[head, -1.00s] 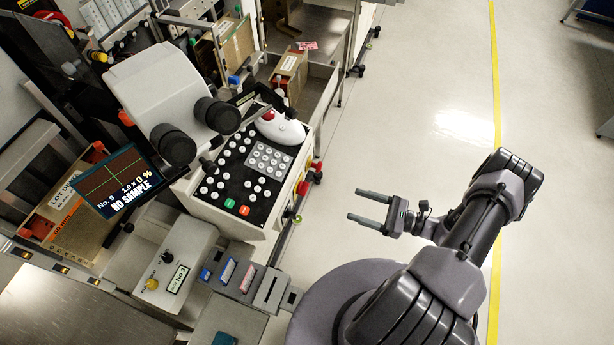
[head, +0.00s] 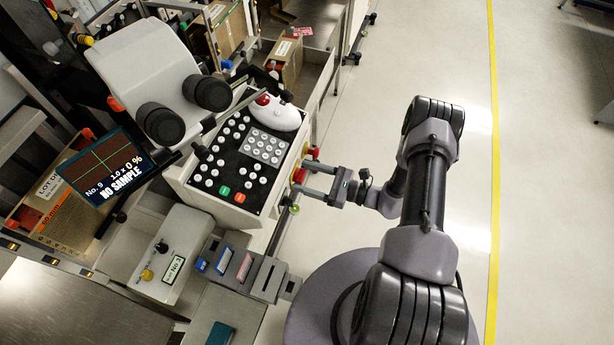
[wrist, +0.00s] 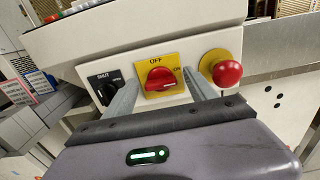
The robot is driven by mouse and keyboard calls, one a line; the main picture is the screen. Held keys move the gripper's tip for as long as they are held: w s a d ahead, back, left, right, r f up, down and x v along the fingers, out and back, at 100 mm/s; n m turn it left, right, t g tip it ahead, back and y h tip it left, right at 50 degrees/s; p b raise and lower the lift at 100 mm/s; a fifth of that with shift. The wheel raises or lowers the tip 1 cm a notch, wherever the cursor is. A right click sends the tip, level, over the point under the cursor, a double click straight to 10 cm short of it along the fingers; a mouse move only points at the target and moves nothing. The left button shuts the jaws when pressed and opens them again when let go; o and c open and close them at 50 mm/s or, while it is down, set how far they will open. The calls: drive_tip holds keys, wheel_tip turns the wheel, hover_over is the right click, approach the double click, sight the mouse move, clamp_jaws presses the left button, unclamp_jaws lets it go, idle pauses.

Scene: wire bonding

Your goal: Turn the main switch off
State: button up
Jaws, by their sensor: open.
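The main switch (wrist: 160,79) is a red turning knob on a yellow plate, on the console's side panel. The plate reads OFF at the top and ON at the right. The knob's bar lies nearly level, its right end toward ON. My gripper (wrist: 160,84) is open, with one finger on each side of the knob in the wrist view; whether the fingers touch it I cannot tell. In the head view my gripper (head: 299,177) reaches the panel from the right, and its fingertips partly hide the yellow switch plate.
A red mushroom button (wrist: 227,73) sits close right of the switch, and a black knob (wrist: 105,88) marked SHUT sits left. A microscope (head: 150,75), console keypad (head: 240,150) and screen (head: 105,175) stand left. The floor (head: 400,60) to the right is open.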

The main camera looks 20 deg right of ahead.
drive_tip(key=c, duration=1.4)
drive_tip(key=shift+n, duration=0.3)
drive_tip(key=shift+s+a+f+n+b, duration=0.1)
drive_tip(key=shift+n+b, duration=0.3)
drive_tip(key=shift+n, duration=3.9)
drive_tip(key=shift+s+a+f+n+b, duration=0.1)
drive_tip(key=shift+n+b, duration=0.25)
drive_tip(key=shift+n, duration=3.95)
drive_tip(key=o, duration=1.4)
drive_tip(key=shift+d, duration=0.1)
